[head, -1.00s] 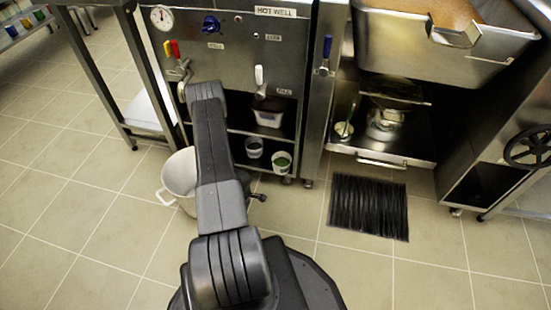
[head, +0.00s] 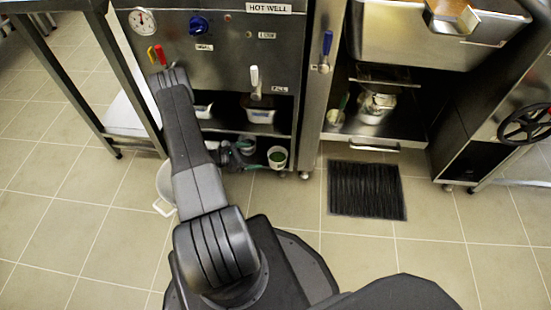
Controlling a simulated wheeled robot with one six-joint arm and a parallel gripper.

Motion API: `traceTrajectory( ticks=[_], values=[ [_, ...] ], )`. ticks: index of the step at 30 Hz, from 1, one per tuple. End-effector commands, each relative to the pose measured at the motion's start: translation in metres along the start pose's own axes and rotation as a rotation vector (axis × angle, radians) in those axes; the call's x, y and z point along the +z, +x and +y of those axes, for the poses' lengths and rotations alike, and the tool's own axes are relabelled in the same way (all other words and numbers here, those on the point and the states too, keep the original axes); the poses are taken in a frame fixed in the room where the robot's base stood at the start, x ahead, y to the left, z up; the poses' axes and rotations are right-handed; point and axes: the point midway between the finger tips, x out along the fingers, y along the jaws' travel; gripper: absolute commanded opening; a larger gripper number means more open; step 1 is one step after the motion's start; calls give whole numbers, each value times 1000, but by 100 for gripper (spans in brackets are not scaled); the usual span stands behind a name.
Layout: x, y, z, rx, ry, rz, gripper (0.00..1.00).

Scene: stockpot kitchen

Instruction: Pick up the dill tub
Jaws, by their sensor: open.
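A white tub with green contents (head: 277,158), which looks like the dill tub, stands at the right of the low shelf under the hot well panel. A second small tub (head: 247,146) stands just left of it, partly hidden by my gripper. My gripper (head: 241,152) is open, small and dark in the head view, in front of the low shelf. It is close to the second tub and left of the green-filled one. I cannot tell whether it touches either tub.
A white container (head: 259,115) sits on the shelf above. A pale pot (head: 164,182) stands on the floor, partly hidden by my arm. A black mat (head: 366,190) lies on the floor right of the cabinet. Open tiled floor lies at left.

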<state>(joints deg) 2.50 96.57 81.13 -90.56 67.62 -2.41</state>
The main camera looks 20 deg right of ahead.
Motion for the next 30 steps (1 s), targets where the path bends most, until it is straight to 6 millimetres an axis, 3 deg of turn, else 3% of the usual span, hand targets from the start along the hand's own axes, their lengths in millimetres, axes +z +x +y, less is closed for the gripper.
traceTrajectory(
  ticks=[9, 19, 30],
  values=[
    [-2, 59, -2, -6, 3, 1, 100],
    [-3, 87, -3, -4, 0, 3, 100],
    [-5, 131, -8, -4, 0, 3, 100]
  ],
)
